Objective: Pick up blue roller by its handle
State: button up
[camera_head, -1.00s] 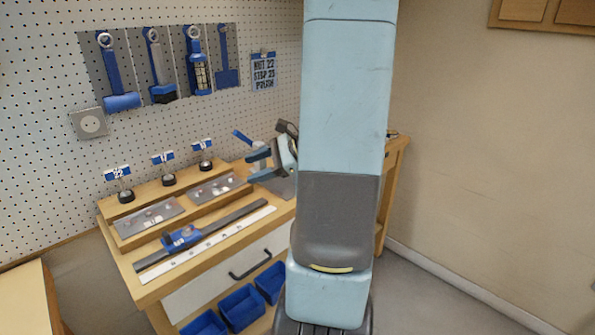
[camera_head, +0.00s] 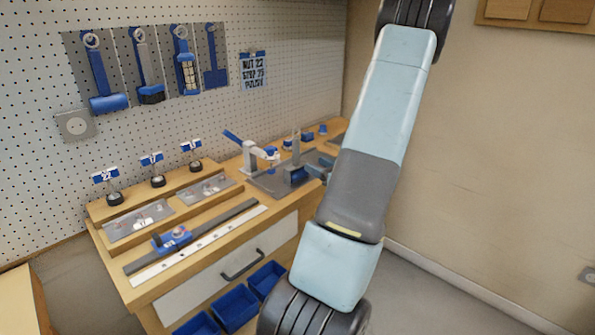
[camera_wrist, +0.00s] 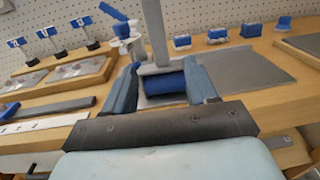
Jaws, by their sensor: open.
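A blue roller (camera_wrist: 172,84) lies on a grey plate, with a pale grey upright handle (camera_wrist: 153,32) rising from it in the wrist view. The handle also shows in the head view (camera_head: 297,143). My gripper (camera_wrist: 163,64) is open, with one blue finger on each side of the roller. The lower handle appears between the fingertips; I cannot tell whether the fingers touch it. In the head view my gripper (camera_head: 296,176) is low over the plate, partly hidden by my arm.
A white clamp with a blue lever (camera_head: 250,150) stands just left of the handle. Several small blue items (camera_wrist: 216,34) line the bench back. The grey plate (camera_wrist: 245,66) is bare to the right. Tools hang on the pegboard, including one with a blue cylinder (camera_head: 108,102).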

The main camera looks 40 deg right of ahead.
aim_at(298, 157)
jog(key=w, duration=1)
jog(key=shift+w+a+f, duration=0.1)
jog(key=shift+w+a, duration=0.05)
jog(key=shift+w, duration=0.25)
jog(key=shift+c, duration=0.4)
grip_shut()
